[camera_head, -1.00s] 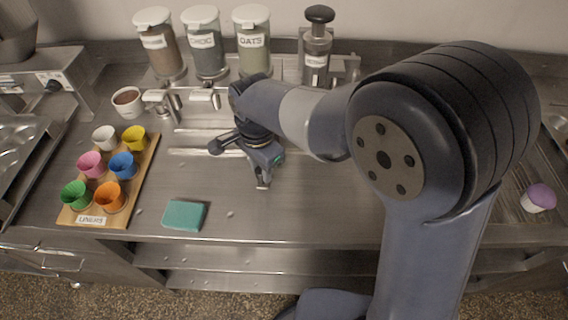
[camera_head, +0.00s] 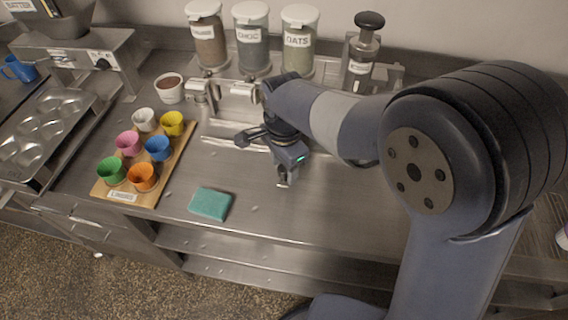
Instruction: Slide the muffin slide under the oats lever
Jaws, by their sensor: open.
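The oats jar (camera_head: 299,42) is the rightmost of the three labelled jars at the back of the counter. Its lever is not clearly visible; my arm covers the area below and in front of the jar. Metal levers (camera_head: 240,90) show under the jars to its left. I cannot clearly make out the muffin slide; pale rail-like strips (camera_head: 222,146) lie on the counter left of my gripper. My gripper (camera_head: 265,160) is open, low over the counter in front of the jars, with nothing visible between its fingers. A purple-topped muffin (camera_head: 563,237) is cut off at the right edge.
A wooden liner board (camera_head: 150,190) with coloured cups stands left, a teal sponge (camera_head: 210,204) near the front edge. A brown-filled cup (camera_head: 169,88), muffin tin (camera_head: 40,130) and blue mug (camera_head: 20,69) are further left. A plunger dispenser (camera_head: 362,55) stands back right.

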